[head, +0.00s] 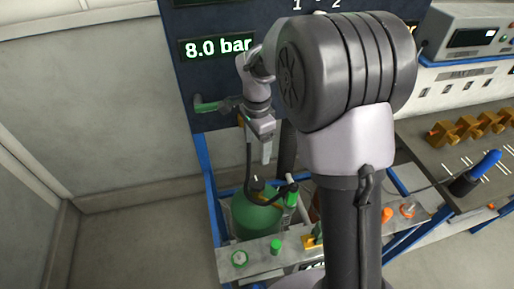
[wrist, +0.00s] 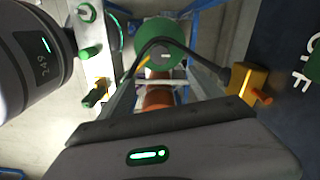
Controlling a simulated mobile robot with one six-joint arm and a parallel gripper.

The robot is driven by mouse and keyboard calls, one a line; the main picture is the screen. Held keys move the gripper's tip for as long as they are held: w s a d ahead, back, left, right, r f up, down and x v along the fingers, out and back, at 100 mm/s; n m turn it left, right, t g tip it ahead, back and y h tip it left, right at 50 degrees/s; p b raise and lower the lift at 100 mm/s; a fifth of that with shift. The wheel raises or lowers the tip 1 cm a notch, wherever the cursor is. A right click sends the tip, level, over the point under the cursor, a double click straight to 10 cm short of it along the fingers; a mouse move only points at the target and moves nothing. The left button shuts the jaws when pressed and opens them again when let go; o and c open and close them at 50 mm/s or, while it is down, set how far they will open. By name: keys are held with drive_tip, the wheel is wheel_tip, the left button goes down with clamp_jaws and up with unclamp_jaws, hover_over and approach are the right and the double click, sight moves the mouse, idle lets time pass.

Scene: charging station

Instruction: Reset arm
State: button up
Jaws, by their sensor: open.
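My arm stands large in the middle of the head view, with its wrist bent down in front of the dark panel. My gripper (head: 267,150) points down above the green cylinder (head: 255,215), apart from it. In the wrist view my gripper (wrist: 168,80) is open, with its two grey fingers spread and nothing visible held between them. The green cylinder (wrist: 141,40) with a black hose shows beyond the fingers. An orange-brown cylinder (wrist: 158,99) shows between them, partly hidden by my gripper body.
A dark panel (head: 226,85) with an "8.0 bar" display (head: 217,48) and a green handle (head: 207,103) stands behind my wrist. A grey shelf (head: 290,252) with green fittings lies in front of the cylinder. A bench with brass parts (head: 468,128) is at right. Floor at left is clear.

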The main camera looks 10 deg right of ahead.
drive_tip(key=s+a+r+n+t, duration=0.1)
drive_tip(key=s+r+n+t, duration=0.15)
drive_tip(key=s+r, duration=0.45)
drive_tip(key=s+a+r+n+t+y+b, duration=0.1)
drive_tip(key=s+n, duration=0.3)
drive_tip(key=s, duration=0.4)
drive_tip(key=s+a+r+n+t+y+b, duration=0.1)
drive_tip(key=s+r+n+t, duration=0.1)
drive_tip(key=s, duration=0.7)
drive_tip(key=shift+s+a+r+n, duration=0.2)
drive_tip(key=shift+s+r+n, duration=0.1)
drive_tip(key=shift+r+n, duration=0.75)
